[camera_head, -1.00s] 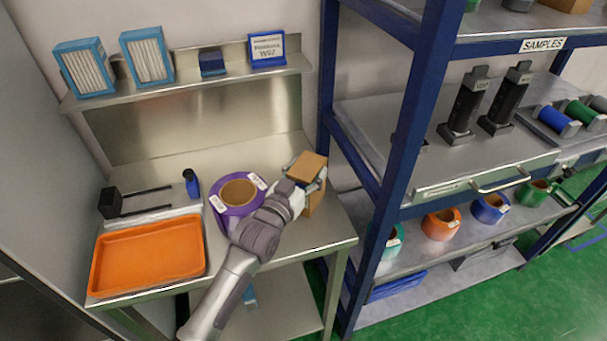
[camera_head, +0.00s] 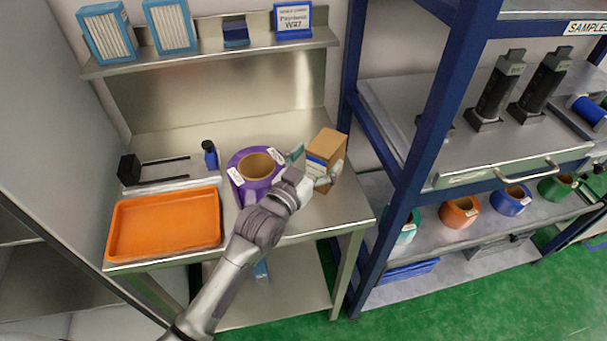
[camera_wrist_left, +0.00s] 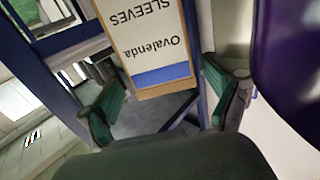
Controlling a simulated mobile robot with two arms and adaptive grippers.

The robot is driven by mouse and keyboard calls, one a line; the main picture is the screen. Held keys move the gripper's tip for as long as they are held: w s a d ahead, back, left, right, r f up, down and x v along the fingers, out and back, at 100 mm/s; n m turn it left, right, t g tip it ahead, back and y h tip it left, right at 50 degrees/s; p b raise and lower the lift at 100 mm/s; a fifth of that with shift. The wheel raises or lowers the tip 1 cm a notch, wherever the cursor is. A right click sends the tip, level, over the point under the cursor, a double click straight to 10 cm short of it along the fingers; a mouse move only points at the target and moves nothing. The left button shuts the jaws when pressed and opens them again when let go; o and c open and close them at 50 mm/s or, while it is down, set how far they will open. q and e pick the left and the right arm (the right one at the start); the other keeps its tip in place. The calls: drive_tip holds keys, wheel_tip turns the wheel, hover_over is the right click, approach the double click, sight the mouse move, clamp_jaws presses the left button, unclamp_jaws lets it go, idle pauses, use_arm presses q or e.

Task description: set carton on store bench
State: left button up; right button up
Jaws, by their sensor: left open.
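The carton (camera_head: 328,146) is a brown box with a white and blue label, standing upright near the right end of the steel bench (camera_head: 345,212). In the left wrist view the carton (camera_wrist_left: 150,45) shows its label, "Ovalenda SLEEVES", upside down. My left gripper (camera_head: 309,166) is open at the carton's near side, its green-padded fingers spread. In the left wrist view the gripper (camera_wrist_left: 163,97) has one finger to each side of the carton's end, with visible gaps. The carton's base is partly hidden by a finger. My right gripper is not in view.
A purple tape roll (camera_head: 242,180) stands just left of the gripper. An orange tray (camera_head: 165,225), a blue bottle (camera_head: 210,155) and a black two-pronged holder (camera_head: 130,170) are further left. A blue rack post (camera_head: 425,130) rises close to the right of the bench.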

use_arm(q)
drive_tip(key=b+v, duration=0.1)
drive_tip(key=v, duration=0.7)
drive_tip(key=shift+a, duration=0.1)
drive_tip(key=shift+s, duration=0.15)
